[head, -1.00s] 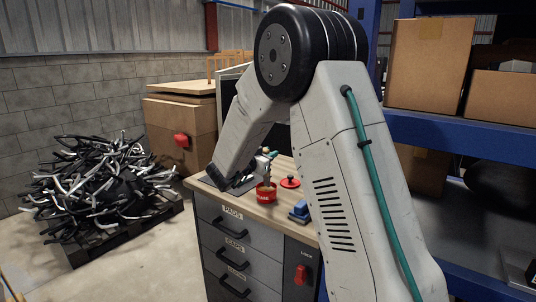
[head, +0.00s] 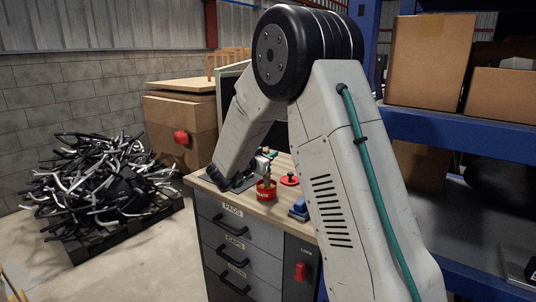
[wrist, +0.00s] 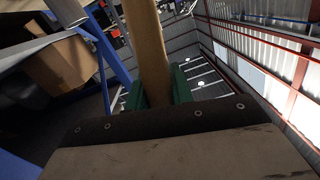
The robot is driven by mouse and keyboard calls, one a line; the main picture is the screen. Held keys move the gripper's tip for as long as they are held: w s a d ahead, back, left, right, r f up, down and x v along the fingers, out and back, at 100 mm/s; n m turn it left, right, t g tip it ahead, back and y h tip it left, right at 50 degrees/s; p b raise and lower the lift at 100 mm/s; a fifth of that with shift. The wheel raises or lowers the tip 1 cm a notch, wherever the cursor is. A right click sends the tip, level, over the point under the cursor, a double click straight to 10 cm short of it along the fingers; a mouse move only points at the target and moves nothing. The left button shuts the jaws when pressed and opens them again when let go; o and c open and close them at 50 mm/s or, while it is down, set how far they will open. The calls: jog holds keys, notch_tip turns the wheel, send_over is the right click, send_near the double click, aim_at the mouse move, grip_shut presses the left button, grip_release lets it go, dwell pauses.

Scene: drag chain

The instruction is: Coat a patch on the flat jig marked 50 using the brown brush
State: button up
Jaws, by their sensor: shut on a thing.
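In the wrist view my gripper (wrist: 155,90), with green fingers, is shut on the light brown handle of the brush (wrist: 147,40). The handle runs out of the top of the picture. In the head view my gripper (head: 270,155) is small and partly hidden by my arm, above the bench near an open red tin (head: 265,194). A brownish upright shape shows at the tin's mouth; I cannot tell whether it is the brush. A dark flat plate (head: 242,183) lies left of the tin, partly behind my arm. I cannot read any 50 marking.
The wooden bench top (head: 279,211) carries a red lid with a dark knob (head: 289,180) and a blue block (head: 299,209). Drawers (head: 232,229) are below. A blue shelf (head: 460,139) with boxes stands right, and a pile of black and grey parts (head: 100,185) lies left.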

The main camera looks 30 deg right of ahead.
dwell(0.3)
jog(key=shift+r, duration=3.55)
